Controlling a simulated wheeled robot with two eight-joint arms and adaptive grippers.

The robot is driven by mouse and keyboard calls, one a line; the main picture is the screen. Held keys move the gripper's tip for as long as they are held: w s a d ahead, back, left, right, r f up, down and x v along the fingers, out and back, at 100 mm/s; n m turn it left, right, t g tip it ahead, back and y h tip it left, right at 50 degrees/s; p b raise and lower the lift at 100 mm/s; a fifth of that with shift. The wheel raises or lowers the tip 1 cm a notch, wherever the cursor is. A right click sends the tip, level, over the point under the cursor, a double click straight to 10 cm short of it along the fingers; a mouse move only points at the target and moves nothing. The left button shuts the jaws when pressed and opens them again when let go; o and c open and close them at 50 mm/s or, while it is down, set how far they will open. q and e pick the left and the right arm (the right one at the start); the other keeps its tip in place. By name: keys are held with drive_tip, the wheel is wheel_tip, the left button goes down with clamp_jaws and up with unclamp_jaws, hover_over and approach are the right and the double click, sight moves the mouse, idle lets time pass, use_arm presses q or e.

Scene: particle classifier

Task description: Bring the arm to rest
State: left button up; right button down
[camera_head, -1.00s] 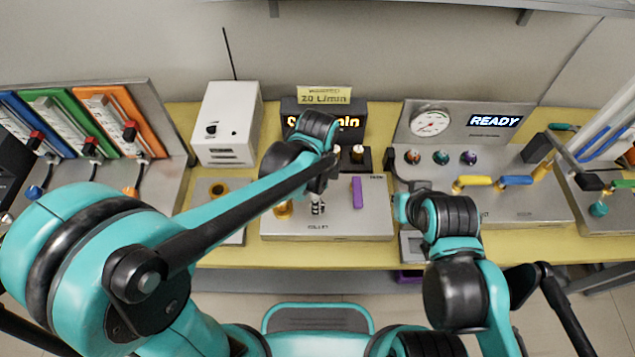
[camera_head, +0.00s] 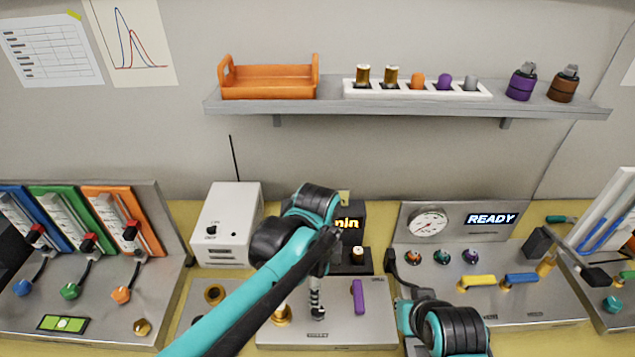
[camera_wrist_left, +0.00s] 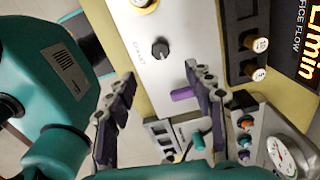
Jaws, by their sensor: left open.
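My left arm (camera_head: 268,300) reaches in from the lower left of the head view, its wrist (camera_head: 315,205) over the middle of the bench. My left gripper (camera_wrist_left: 160,98) shows in the left wrist view with its two dark fingers spread and nothing between them. Beyond the fingers are the collet panel (camera_wrist_left: 145,85), its black knob (camera_wrist_left: 160,48) and a purple handle (camera_wrist_left: 182,94). In the head view the wrist hides most of this gripper.
A white box (camera_head: 227,222) stands left of my left wrist. The gauge panel (camera_head: 408,225), reading READY, is to the right. Coloured slider racks (camera_head: 115,222) stand far left. A shelf (camera_head: 335,107) with an orange tray (camera_head: 268,90) hangs above.

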use_arm(q)
drive_tip(key=s+a+n+t, duration=0.2)
drive_tip(key=a+n+t, duration=0.1)
drive_tip(key=a+n, duration=0.5)
drive_tip(key=s+a+n+t, duration=0.3)
drive_tip(key=a+n+t, duration=0.1)
drive_tip(key=a+n, duration=0.5)
drive_tip(key=shift+s+a+r+n, duration=0.3)
drive_tip(key=shift+n, duration=0.8)
idle(1.1)
